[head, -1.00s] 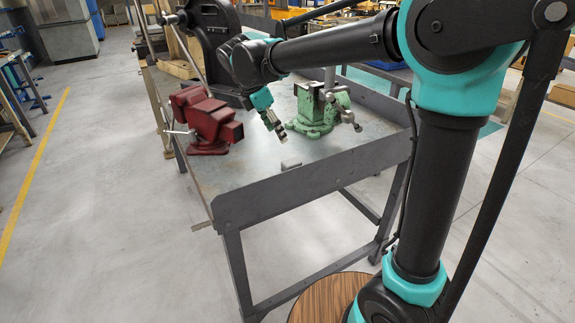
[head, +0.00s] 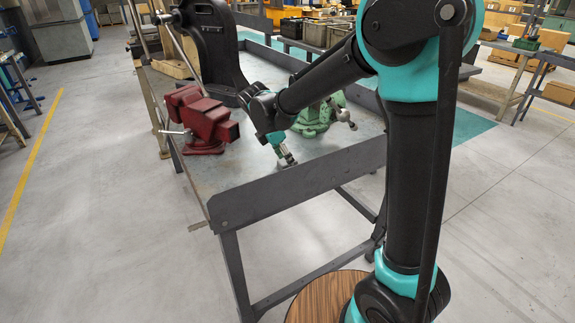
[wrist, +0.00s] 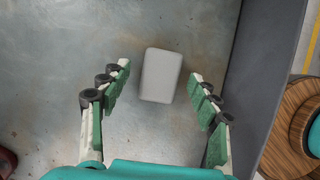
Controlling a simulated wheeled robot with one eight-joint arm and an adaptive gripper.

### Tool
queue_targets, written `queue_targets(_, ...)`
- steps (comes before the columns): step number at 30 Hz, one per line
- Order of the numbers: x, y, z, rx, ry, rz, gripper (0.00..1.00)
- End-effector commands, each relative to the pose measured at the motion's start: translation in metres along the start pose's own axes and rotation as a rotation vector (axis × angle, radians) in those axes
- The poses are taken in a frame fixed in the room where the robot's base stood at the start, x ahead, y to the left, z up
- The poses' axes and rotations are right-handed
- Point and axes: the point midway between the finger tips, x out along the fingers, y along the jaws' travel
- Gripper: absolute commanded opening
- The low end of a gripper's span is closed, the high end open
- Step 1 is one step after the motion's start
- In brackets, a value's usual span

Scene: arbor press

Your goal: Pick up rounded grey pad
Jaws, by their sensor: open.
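The rounded grey pad (wrist: 160,75) is a light grey block with rounded corners, lying on the metal bench top. In the wrist view my gripper (wrist: 160,80) is open, with one green-padded finger to each side of the pad and gaps left and right. The pad lies between and slightly beyond the fingertips, and no contact shows. In the head view my gripper (head: 288,160) is low over the bench beside its front lip. The pad cannot be made out clearly there, at or behind the fingertips.
The bench's raised dark lip (head: 290,185) runs close beside my gripper and also shows in the wrist view (wrist: 255,80). A red vise (head: 205,120) stands to the left, a green vise (head: 318,120) behind right, and the black press (head: 215,45) at the back. The bench between is clear.

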Motion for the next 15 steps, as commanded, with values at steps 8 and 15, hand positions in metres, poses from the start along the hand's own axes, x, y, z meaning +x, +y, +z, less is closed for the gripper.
queue_targets(8, 0.0045, -0.0001, -0.0002, -0.001, 0.000, 0.000, 0.62)
queue_targets(15, 0.0043, -0.0002, -0.0002, -0.001, 0.000, 0.000, 0.35)
